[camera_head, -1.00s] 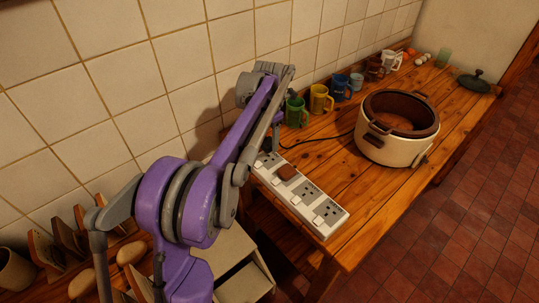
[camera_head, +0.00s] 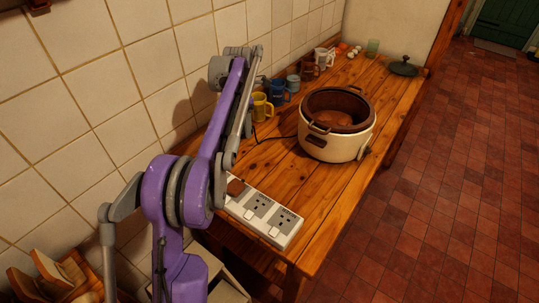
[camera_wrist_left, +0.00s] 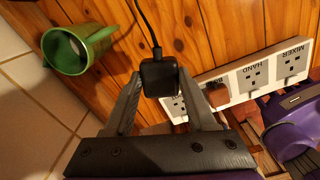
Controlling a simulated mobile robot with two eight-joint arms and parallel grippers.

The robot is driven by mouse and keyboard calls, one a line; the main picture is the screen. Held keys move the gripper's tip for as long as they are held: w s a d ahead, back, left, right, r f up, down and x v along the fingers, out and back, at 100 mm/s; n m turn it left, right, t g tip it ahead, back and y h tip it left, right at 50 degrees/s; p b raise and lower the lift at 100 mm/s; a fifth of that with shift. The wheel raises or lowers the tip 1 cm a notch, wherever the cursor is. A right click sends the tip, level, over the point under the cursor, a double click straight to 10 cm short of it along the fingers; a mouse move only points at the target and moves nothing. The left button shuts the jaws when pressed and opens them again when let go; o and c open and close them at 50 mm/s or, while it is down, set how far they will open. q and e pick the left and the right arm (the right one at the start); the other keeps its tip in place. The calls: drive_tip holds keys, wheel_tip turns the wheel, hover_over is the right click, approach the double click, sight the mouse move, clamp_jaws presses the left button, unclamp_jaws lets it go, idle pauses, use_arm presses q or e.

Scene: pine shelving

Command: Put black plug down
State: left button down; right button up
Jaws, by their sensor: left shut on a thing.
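My left gripper (camera_wrist_left: 160,90) is shut on the black plug (camera_wrist_left: 160,77) in the left wrist view. A black cable runs up from the plug. The plug is over the wooden table near the end of the white power strip (camera_wrist_left: 235,83); I cannot tell its height. In the head view my own arm hides the plug and part of the strip (camera_head: 277,224). A brown plug (camera_wrist_left: 216,95) sits in one socket of the strip. My right gripper is not in view.
A green mug (camera_wrist_left: 68,50) lies close left of the gripper in the wrist view. Yellow (camera_head: 262,107) and blue (camera_head: 280,92) mugs stand along the tiled wall. A cream cooker (camera_head: 335,140) stands on the table (camera_head: 365,180). Bare wood lies between cooker and strip.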

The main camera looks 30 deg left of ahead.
use_arm(q)
drive_tip(key=shift+w+d+f, duration=0.1)
drive_tip(key=shift+w+f, duration=0.4)
drive_tip(key=shift+f, duration=0.15)
drive_tip(key=shift+s+f, duration=0.15)
drive_tip(key=shift+f, duration=4)
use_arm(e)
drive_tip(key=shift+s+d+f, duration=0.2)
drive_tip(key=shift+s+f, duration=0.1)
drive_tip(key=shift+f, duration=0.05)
use_arm(q)
drive_tip(key=shift+b, duration=0.3)
drive_tip(key=shift+f, duration=0.6)
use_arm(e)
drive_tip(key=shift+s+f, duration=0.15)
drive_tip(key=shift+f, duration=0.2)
use_arm(q)
drive_tip(key=shift+c, duration=1.1)
unclamp_jaws()
